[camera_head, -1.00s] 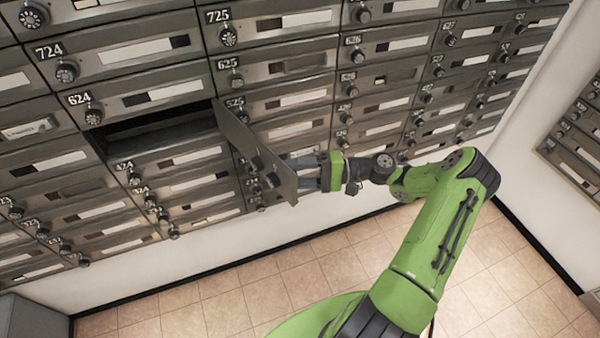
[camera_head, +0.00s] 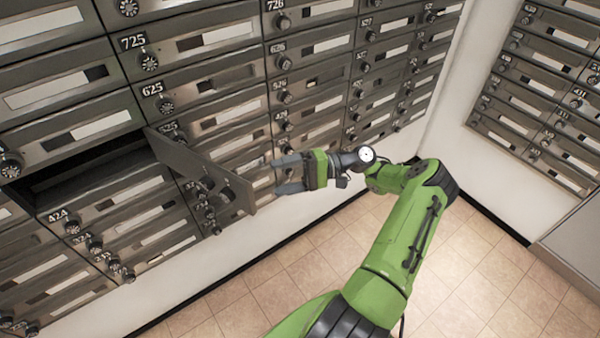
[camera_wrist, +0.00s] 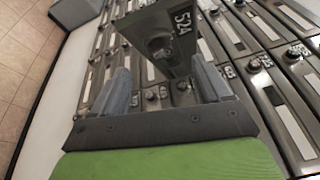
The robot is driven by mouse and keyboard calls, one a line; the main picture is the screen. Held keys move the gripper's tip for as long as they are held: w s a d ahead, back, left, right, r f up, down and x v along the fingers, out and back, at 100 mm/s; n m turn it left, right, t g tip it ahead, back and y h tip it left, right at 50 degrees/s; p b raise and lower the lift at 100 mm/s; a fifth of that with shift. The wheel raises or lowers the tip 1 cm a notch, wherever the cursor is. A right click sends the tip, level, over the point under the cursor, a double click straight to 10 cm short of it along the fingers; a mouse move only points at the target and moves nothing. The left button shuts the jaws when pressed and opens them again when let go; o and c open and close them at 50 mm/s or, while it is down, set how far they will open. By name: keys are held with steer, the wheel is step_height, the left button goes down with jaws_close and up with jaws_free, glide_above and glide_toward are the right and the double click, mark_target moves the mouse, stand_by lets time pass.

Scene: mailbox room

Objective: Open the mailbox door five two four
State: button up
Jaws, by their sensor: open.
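The door of mailbox 524 (camera_head: 203,172) stands swung open, sticking out from the wall of boxes. The dark opening of its box (camera_head: 90,165) shows to its left, above box 424. In the wrist view the door (camera_wrist: 165,45) shows its number 524 and its round lock knob, beyond the fingers. My gripper (camera_head: 276,174) is open and empty, to the right of the door's free edge and apart from it. In the wrist view the two grey fingers (camera_wrist: 164,88) are spread with nothing between them.
Rows of shut mailboxes (camera_head: 225,80) cover the wall behind the door, each with a knob. Another bank of mailboxes (camera_head: 545,90) is on the right wall. The tiled floor (camera_head: 290,255) below is clear.

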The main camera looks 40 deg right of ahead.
steer(key=v, duration=0.5)
steer(key=shift+s+d, duration=0.1)
steer(key=shift+d, duration=0.2)
